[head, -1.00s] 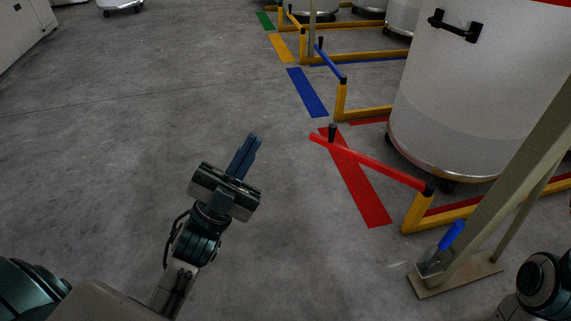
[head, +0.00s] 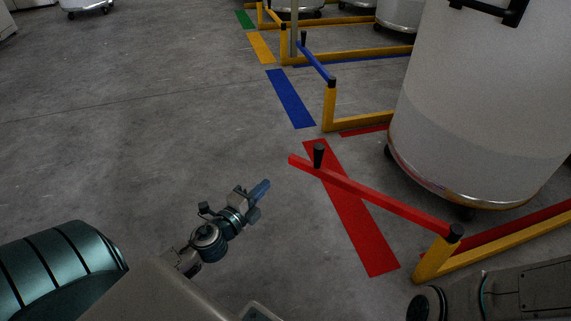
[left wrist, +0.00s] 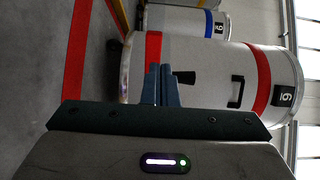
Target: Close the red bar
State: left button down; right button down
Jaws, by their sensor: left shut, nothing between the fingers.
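The red bar (head: 385,200) runs from a black-capped yellow post (head: 436,258) at the right to a free end at the left. It slants across the red floor stripe (head: 350,220), with a black upright knob (head: 319,155) near its free end. My left gripper (head: 262,188) is shut and empty, left of the free end and apart from it. Its closed fingers (left wrist: 161,85) also show in the left wrist view. A long red strip (left wrist: 76,50) lies left of them there; I cannot tell whether it is bar or stripe. My right gripper is out of view.
A large white can (head: 480,110) stands behind the red bar, inside a yellow floor rail (head: 510,240). Farther back are a blue bar (head: 314,62), a blue floor stripe (head: 290,97) and more cans.

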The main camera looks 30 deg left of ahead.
pick_arm(q)
jog(key=p, duration=0.4)
send_near(291, 159)
jog(key=w, duration=0.5)
jog(key=shift+w+a, duration=0.1)
jog(key=shift+w, duration=0.65)
jog(key=shift+w+f, duration=0.1)
jog(key=shift+w, duration=0.05)
jog(key=shift+w+p, duration=0.1)
jog(key=shift+p, duration=0.25)
